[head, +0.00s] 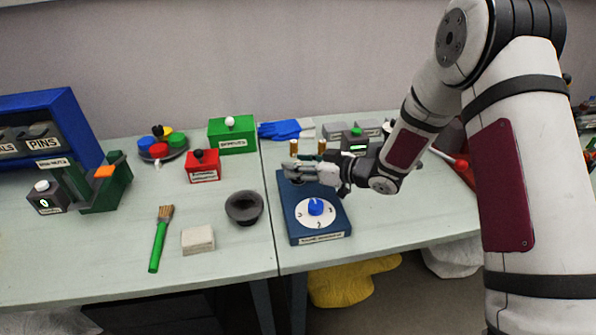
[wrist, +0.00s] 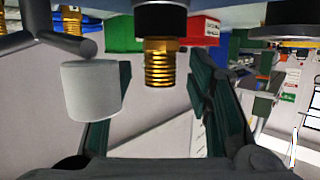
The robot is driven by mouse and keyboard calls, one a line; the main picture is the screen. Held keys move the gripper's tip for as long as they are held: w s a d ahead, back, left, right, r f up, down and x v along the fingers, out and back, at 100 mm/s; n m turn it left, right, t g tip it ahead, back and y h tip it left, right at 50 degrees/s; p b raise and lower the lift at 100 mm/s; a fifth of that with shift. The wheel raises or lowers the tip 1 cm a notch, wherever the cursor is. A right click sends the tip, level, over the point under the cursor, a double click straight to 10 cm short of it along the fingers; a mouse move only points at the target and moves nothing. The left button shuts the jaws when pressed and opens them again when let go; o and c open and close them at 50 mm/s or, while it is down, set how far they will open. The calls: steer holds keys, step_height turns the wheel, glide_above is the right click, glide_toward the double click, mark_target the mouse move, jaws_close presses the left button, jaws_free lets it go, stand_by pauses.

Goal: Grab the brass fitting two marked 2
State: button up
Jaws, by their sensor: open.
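No number can be read on either, so I cannot tell which is marked 2. My gripper (head: 300,171) is just in front of them, above the box's rear part, and its fingers are open. In the wrist view a threaded brass fitting (wrist: 160,62) with a dark collar shows near the top middle, between the dark green finger pads and apart from both. Another brass fitting shows at upper left (wrist: 85,26), partly hidden.
A pale cylinder (wrist: 91,91) is close on the left in the wrist view. A dark bowl (head: 244,208), a red box (head: 204,167) and a green box (head: 232,136) stand to the left. The table's front right is clear.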

steer(key=shift+w+a+f, duration=0.1)
steer(key=shift+w+a, duration=0.05)
jaws_close()
steer(key=shift+r, duration=0.2)
